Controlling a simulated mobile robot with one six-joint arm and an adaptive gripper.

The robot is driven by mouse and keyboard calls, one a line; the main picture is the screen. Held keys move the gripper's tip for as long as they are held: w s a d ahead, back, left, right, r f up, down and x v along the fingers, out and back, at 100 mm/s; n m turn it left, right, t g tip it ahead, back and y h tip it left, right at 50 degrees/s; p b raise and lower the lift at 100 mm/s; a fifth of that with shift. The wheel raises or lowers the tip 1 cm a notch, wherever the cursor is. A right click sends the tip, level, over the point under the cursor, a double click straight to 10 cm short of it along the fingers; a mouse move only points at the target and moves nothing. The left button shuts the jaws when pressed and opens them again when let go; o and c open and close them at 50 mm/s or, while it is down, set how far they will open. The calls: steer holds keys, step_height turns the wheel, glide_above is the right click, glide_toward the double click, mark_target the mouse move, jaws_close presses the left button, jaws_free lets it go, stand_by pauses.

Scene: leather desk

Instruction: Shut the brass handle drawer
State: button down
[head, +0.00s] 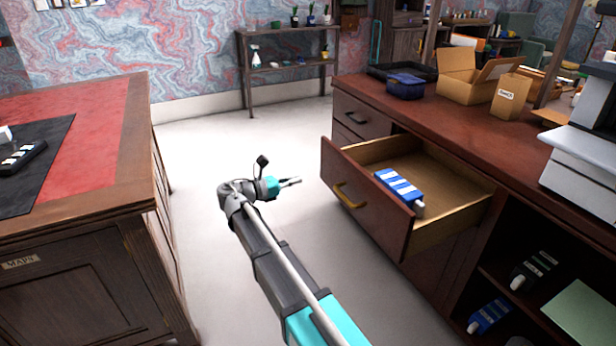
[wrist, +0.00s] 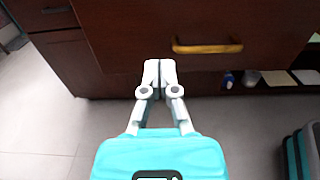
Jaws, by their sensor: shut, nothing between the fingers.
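The drawer with the brass handle (head: 385,230) stands pulled out from the dark wooden cabinet on the right in the head view. Its front is reddish-brown wood, and its yellow brass handle (head: 349,195) is a curved bar. The handle also shows in the wrist view (wrist: 207,46), right of my gripper.
A second drawer with a dark handle (head: 355,117) is closed beside the open one. Open shelves (head: 500,290) with blue and dark items lie below right. A red-topped desk (head: 105,110) bounds the left. Pale floor (head: 200,150) between is free.

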mark_target(342, 167)
steer(key=x, duration=1.3)
steer(key=shift+d+f, duration=0.1)
steer(key=shift+d, duration=0.15)
steer(key=shift+w, duration=0.1)
